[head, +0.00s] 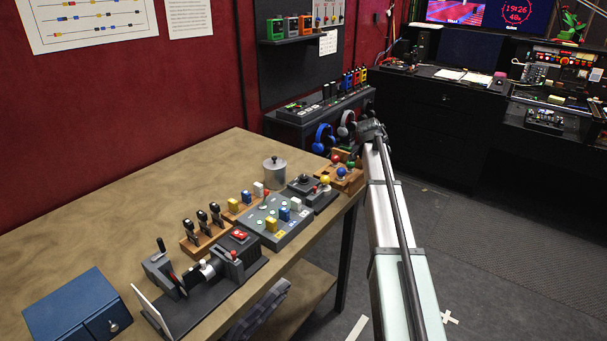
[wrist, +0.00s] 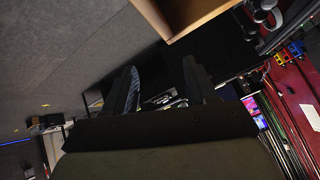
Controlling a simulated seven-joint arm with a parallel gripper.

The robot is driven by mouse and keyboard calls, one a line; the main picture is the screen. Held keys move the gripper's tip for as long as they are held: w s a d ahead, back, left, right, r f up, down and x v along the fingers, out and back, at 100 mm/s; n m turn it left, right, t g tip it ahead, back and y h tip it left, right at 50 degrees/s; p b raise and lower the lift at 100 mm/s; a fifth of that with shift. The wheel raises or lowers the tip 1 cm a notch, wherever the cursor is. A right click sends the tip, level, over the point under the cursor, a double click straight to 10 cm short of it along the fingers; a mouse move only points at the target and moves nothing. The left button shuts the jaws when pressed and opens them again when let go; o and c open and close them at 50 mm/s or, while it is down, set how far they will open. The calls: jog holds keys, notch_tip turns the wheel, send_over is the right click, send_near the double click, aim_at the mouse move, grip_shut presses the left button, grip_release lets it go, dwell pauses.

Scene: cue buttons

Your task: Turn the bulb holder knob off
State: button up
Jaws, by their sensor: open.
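A dark bench device (head: 212,285) stands near the front of the wooden table in the head view. It has a white upright plate, a black lever, a white round part and a red-topped knob (head: 235,254). I cannot tell for sure which part is the bulb holder knob, nor its setting. My gripper (wrist: 160,88) is open and empty in the wrist view, its two dark fingers apart. In the head view my arm reaches along the table's right side, well away from the device; the fingers cannot be made out there.
A blue box (head: 75,305) sits left of the device. Behind it are black levers (head: 203,222), a coloured button panel (head: 278,222), a grey canister (head: 275,169) and coloured ball knobs (head: 340,172). The table's left part (head: 140,215) is bare.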

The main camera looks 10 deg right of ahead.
jog(key=w+a+r+m+g+y, duration=0.1)
jog(key=a+r+y, duration=0.15)
jog(key=a, duration=0.45)
jog(key=w+a+r+m+g+y, duration=0.1)
jog(key=a+r, duration=0.3)
jog(key=a, duration=0.3)
notch_tip(320, 180, up, 3)
jog(key=g+y, duration=0.2)
jog(key=g, duration=0.2)
send_over(304, 177)
notch_tip(304, 177, down, 13)
jog(key=shift+w+r, duration=0.1)
jog(key=shift+r, duration=0.05)
jog(key=shift+c, duration=0.3)
jog(key=c, duration=1)
